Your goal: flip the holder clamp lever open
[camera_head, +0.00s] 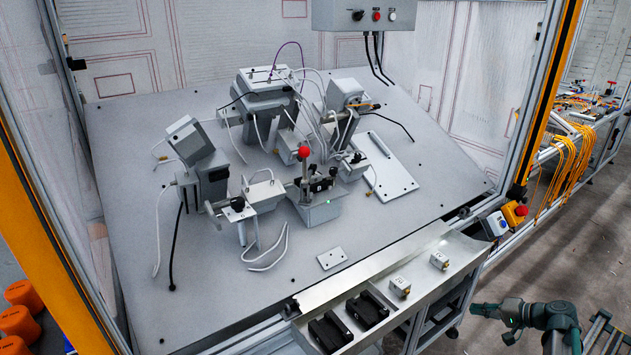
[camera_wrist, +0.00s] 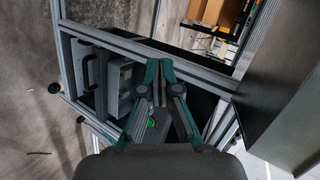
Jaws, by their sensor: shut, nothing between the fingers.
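The holder (camera_head: 318,208) is a grey block with a black clamp on top, standing near the middle of the grey table plate. The clamp lever (camera_head: 304,168) stands upright and ends in a red ball knob. The head view is too small to tell the clamp's jaw position. My gripper (camera_head: 478,309) is at the lower right, outside the cell and well away from the holder. In the wrist view, the fingers of my gripper (camera_wrist: 158,68) are together with nothing between them. The holder and lever do not show in the wrist view.
Grey fixtures with loose cables surround the holder: a tilted box (camera_head: 190,140) at left and a larger unit (camera_head: 263,95) behind. A front ledge carries black trays (camera_head: 367,309) and small blocks. A red and yellow emergency stop (camera_head: 515,213) sits at the right edge.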

